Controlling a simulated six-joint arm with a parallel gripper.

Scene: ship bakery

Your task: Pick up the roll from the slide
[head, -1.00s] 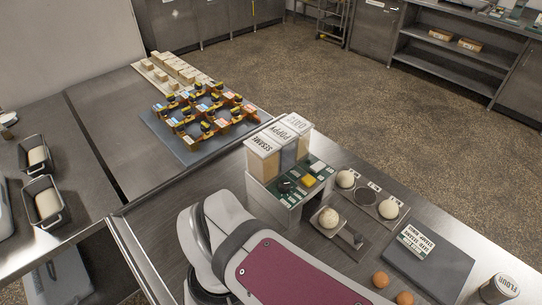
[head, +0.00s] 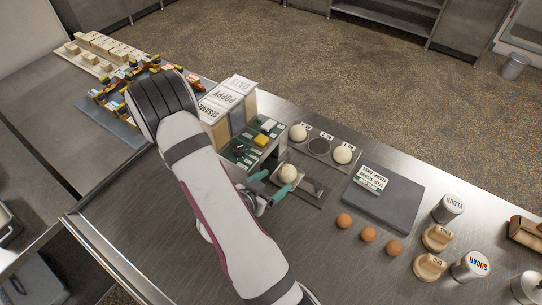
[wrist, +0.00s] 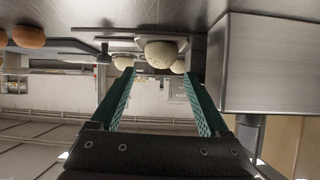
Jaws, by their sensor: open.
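The pale round roll (head: 287,173) rests on the metal slide (head: 309,188) at the foot of the seed dispenser (head: 250,145). My gripper (head: 279,180) has teal fingers, open and empty, with tips close to the roll's near left side. In the wrist view, the roll (wrist: 160,53) lies ahead, roughly centred between the spread fingertips (wrist: 158,76) and slightly above them in the picture. I cannot tell whether either finger touches it. My arm hides part of the counter and dispenser base.
Two other rolls (head: 298,132) (head: 343,154) sit in a holder behind the slide. A dark slab (head: 385,203) with a label card stands right. Several brown eggs (head: 367,234) lie in front, and jars (head: 448,208) further right. The dispenser body stands close beside my gripper.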

